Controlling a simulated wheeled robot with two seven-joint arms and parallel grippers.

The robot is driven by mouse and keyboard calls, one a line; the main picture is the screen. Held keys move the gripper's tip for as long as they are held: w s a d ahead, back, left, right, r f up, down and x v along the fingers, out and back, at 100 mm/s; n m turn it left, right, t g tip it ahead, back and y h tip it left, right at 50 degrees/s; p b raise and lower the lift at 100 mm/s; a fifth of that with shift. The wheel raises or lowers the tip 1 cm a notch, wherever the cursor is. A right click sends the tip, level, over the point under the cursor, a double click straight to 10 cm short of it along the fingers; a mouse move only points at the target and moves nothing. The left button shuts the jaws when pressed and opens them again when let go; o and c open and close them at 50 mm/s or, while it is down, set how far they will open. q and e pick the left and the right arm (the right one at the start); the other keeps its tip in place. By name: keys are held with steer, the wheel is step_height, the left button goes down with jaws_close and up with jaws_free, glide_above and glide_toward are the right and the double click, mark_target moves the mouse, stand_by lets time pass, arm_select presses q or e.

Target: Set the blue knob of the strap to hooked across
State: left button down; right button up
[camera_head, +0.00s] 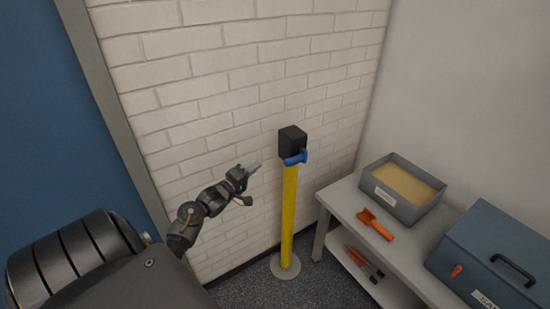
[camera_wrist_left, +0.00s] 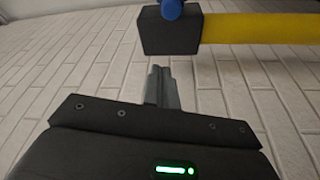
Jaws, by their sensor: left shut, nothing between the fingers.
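A yellow post (camera_head: 289,205) stands on a round base before the white brick wall, with a black box (camera_head: 292,140) on top. A blue knob (camera_head: 297,158) sits at the front of the box; no strap shows drawn out from it. My left gripper (camera_head: 257,165) is shut and empty, to the left of the box and apart from it. In the left wrist view the shut fingers (camera_wrist_left: 161,86) point toward the black box (camera_wrist_left: 168,31), with the blue knob (camera_wrist_left: 169,8) cut off at the top edge and the yellow post (camera_wrist_left: 262,27) running right. My right gripper is not in view.
A grey bench (camera_head: 345,201) stands at right with a grey bin (camera_head: 416,207), an orange tool (camera_head: 375,224) and a blue-grey toolbox (camera_head: 480,250). A blue panel (camera_head: 40,120) stands at left. Clear floor shows around the post's base.

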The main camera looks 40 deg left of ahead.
mark_target(296, 160)
arm_select(q)
steer(key=w, duration=0.3)
steer(key=w+r+p, duration=0.1)
steer(key=w, duration=0.6)
steer(key=shift+r+p, duration=0.15)
steer(key=shift+p, duration=0.25)
steer(key=d, duration=0.1)
steer(key=d+p, duration=0.1)
steer(key=s+d+f, duration=0.1)
steer(key=shift+p, duration=0.35)
steer(key=shift+s+d+f, duration=0.15)
steer(key=shift+s+d, duration=0.05)
steer(key=shift+d, duration=0.1)
steer(key=shift+f, duration=0.1)
